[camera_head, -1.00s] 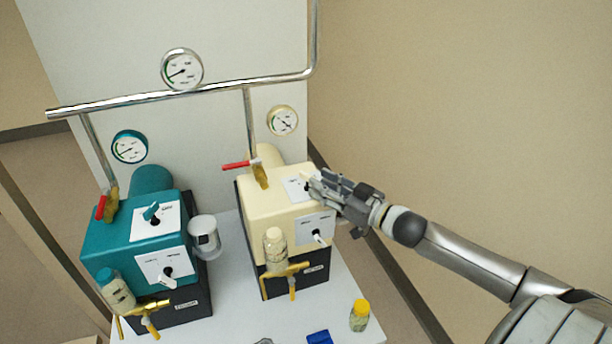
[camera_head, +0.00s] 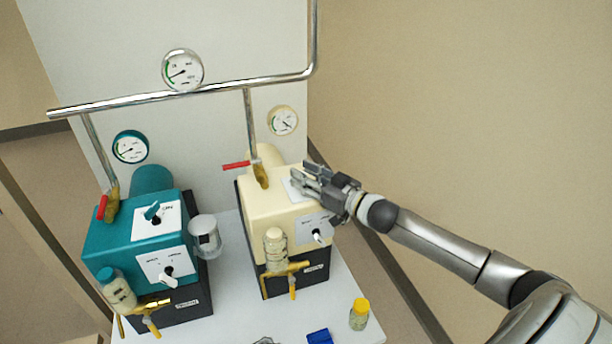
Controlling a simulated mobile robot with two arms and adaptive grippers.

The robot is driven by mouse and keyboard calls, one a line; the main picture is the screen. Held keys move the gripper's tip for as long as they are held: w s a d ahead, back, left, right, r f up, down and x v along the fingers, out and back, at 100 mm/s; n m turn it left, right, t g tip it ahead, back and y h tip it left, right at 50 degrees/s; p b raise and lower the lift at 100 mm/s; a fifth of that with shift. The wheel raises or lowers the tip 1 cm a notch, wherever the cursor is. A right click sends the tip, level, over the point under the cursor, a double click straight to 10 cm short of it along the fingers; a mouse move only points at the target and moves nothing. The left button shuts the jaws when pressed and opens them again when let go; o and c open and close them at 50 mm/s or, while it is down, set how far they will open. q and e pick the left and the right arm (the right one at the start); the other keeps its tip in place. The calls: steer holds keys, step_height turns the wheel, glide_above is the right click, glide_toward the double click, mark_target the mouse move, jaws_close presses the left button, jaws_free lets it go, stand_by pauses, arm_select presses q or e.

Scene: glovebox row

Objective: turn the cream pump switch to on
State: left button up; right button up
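The cream pump (camera_head: 265,205) stands on the white bench at the centre. Its top carries a white switch plate (camera_head: 291,191), and its front carries another plate with a white-handled knob (camera_head: 317,236). My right gripper (camera_head: 301,180) comes in from the right, with its fingers over the top plate. They hide the switch on that plate, so its position does not show. I cannot tell whether the fingers touch the switch or how far apart they are. My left gripper is not in view.
A teal pump (camera_head: 135,238) with similar switches stands to the left. A red-handled valve (camera_head: 237,165) and a metal pipe (camera_head: 180,94) are behind the pumps. A yellow-capped vial (camera_head: 359,316) and a blue item (camera_head: 319,337) lie near the bench front.

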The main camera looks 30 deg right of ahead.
jaws_close()
steer(key=shift+r+m+h+p, duration=0.1)
steer(key=shift+m+h+p, duration=0.55)
steer(key=shift+h, duration=0.25)
steer(key=shift+m+t+h+p, duration=0.35)
steer(key=shift+m+h, duration=0.2)
steer(key=shift+h, duration=0.45)
steer(key=shift+d+m+h, duration=0.1)
steer(key=shift+m+h, duration=0.7)
steer(key=shift+h, duration=0.4)
steer(key=shift+m+h, duration=0.6)
steer(key=shift+h, duration=0.4)
steer(key=shift+d+m+h, duration=0.15)
steer(key=shift+m+h, duration=0.25)
steer(key=shift+h, duration=0.2)
